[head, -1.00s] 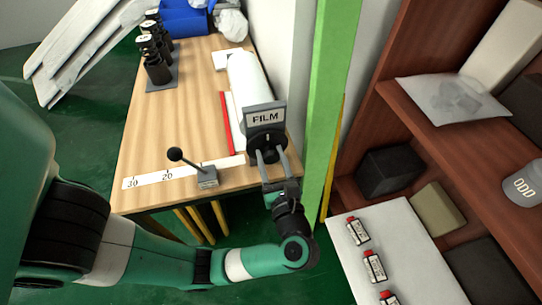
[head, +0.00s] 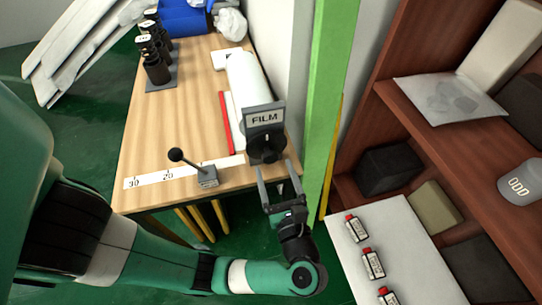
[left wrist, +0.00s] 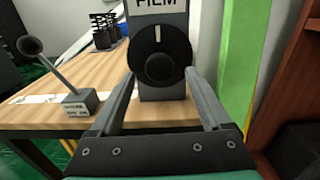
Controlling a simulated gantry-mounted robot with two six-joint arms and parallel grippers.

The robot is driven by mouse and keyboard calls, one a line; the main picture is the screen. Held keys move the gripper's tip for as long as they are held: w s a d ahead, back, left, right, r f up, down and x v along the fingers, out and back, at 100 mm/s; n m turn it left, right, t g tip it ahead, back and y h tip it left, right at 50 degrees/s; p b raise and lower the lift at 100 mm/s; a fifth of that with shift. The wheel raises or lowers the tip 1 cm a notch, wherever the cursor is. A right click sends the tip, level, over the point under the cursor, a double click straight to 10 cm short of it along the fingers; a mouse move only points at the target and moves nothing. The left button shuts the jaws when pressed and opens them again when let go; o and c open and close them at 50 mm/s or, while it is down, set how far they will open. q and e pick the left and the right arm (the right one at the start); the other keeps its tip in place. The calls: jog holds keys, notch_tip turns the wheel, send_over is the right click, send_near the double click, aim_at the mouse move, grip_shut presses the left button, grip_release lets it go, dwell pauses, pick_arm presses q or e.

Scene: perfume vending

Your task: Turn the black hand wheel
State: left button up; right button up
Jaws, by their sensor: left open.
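The black hand wheel (head: 267,148) is on the front of the grey unit labelled FILM (head: 264,116), at the near right edge of the wooden table. In the left wrist view the wheel (left wrist: 160,58) shows face on, with a raised hub and a white mark at its top. My left gripper (head: 276,174) is open and empty, just in front of the wheel and apart from it. In the left wrist view its two fingers (left wrist: 160,92) point at the wheel from either side, below its middle. My right gripper is not in view.
A lever with a black knob (head: 176,156) stands left of the wheel beside a white scale strip (head: 150,179). A white film roll (head: 245,80) lies behind the FILM unit. A green post (head: 328,110) stands close on the right. Small red-capped bottles (head: 373,263) lie on a white surface.

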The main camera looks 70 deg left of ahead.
pick_arm(q)
jog(key=d+b, duration=0.1)
jog(key=d, duration=0.5)
jog(key=shift+s+d, duration=0.2)
jog(key=shift+d, duration=0.2)
